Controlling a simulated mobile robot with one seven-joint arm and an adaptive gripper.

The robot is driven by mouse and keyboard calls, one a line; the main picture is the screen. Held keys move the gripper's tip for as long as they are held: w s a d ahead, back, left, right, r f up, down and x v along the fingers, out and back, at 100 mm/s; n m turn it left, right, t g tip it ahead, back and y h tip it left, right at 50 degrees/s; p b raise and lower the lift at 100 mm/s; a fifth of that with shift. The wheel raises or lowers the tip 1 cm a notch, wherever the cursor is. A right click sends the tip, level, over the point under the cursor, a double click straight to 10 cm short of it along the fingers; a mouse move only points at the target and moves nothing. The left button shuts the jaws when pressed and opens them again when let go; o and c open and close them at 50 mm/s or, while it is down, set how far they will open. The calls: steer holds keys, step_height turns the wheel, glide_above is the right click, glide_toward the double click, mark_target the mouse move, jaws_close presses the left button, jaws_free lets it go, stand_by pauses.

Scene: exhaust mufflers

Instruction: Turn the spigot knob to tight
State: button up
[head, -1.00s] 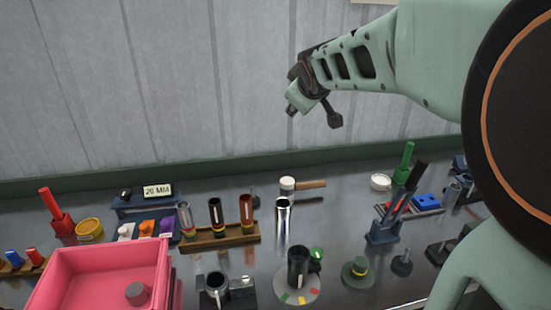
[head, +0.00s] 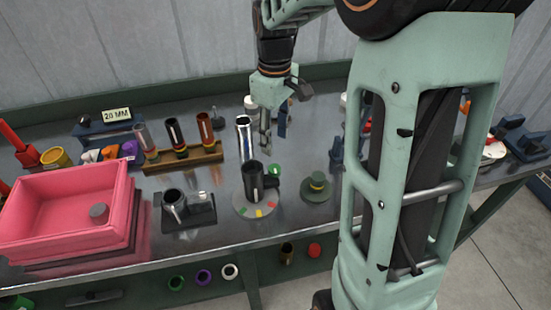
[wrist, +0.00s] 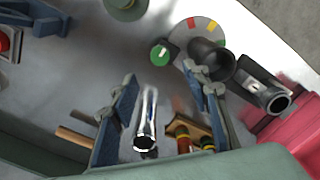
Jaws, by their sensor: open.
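The green knob with a white mark (head: 274,169) sits beside the black spigot (head: 252,182), on a round grey dial plate with red, yellow and green patches (head: 241,211). In the wrist view the knob (wrist: 161,53) faces up beyond the fingertips, with the black spigot (wrist: 212,60) to its right. My gripper (head: 273,145) is open and empty, pointing down above the bench behind the knob. In the wrist view its two blue fingers (wrist: 160,76) stand wide apart. They are apart from the knob. Which colour patch the knob's mark matches is not clear.
A chrome tube (head: 244,139) stands close to the gripper; in the wrist view it (wrist: 145,122) shows between the fingers. A rack of tubes (head: 184,157), a black clamp block (head: 187,212) and a pink bin (head: 65,235) lie left. A dark green round base (head: 316,187) stands right.

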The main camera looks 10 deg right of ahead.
mark_target(275, 168)
step_height(275, 168, down, 10)
steer(key=shift+f, duration=0.15)
steer(key=shift+c, duration=0.2)
steer(key=c, duration=1.1)
